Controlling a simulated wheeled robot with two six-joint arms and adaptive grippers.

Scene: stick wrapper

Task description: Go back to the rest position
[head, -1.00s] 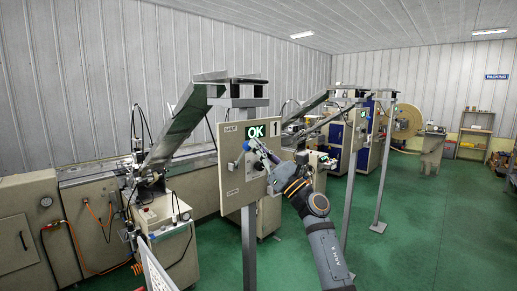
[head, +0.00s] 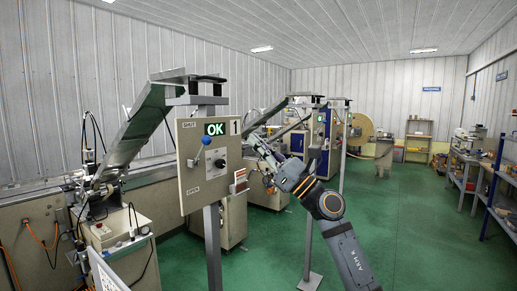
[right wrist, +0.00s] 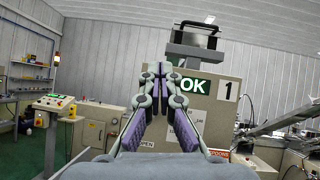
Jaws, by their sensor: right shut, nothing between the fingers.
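My right gripper (head: 258,144) is raised in front of me in the head view, to the right of a beige control panel (head: 190,185) and apart from it. In the right wrist view its fingers (right wrist: 160,72) come together at the tips with nothing between them, and the panel (right wrist: 205,118) stands beyond them. The panel has a green OK display (head: 215,129), a 1 label, a blue-tipped knob (head: 206,140) and a dark knob (head: 220,163). My left gripper is not in view.
The panel is on a grey post (head: 212,240). A conveyor chute (head: 145,125) and machines stand behind it. Another post (head: 308,230) stands right of the panel, near my right arm. Shelves (head: 485,185) line the right wall. The green floor between is open.

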